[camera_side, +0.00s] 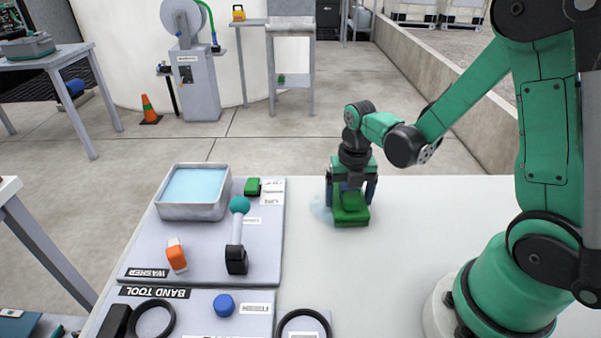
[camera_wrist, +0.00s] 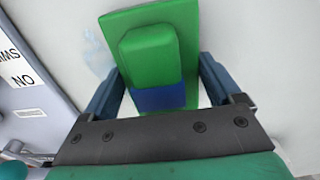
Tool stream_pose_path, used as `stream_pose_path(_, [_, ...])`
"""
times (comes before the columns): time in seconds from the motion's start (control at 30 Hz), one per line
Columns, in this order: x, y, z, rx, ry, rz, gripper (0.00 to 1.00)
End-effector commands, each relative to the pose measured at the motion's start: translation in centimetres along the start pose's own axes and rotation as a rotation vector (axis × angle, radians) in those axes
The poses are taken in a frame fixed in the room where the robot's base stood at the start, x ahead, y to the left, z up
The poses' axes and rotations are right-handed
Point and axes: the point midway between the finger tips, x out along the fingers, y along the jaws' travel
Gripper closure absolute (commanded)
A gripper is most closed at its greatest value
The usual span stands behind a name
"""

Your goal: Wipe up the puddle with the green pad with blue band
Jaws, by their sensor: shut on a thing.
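The green pad (camera_side: 351,215) rests on or just above the white table, with my gripper (camera_side: 351,190) shut on its raised grip from above. In the wrist view the pad (camera_wrist: 188,22) shows its flat green base and raised green block, with the blue band (camera_wrist: 158,97) across the block between the two blue fingers of my gripper (camera_wrist: 160,92). The puddle (camera_side: 321,207) is a faint pale blue patch on the table just left of the pad. It also shows in the wrist view (camera_wrist: 97,58), to the pad's left. Any part under the pad is hidden.
A grey panel (camera_side: 140,262) left of the puddle carries a tray of blue liquid (camera_side: 195,213), a teal-knobbed lever (camera_side: 238,232), an orange switch (camera_side: 176,256) and a green button (camera_side: 252,187). The table (camera_side: 420,215) right of the pad is clear.

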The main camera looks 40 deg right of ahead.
Motion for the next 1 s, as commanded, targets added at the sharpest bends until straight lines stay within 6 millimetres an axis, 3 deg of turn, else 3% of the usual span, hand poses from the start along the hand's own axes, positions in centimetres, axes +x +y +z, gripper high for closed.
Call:
stream_pose_path(0.83, [0.0, 8.0, 0.3, -0.004, 0.000, 0.001, 0.72])
stream_pose_path(1.0, [-3.2, 7.7, 0.2, -0.002, 0.000, 0.001, 0.73])
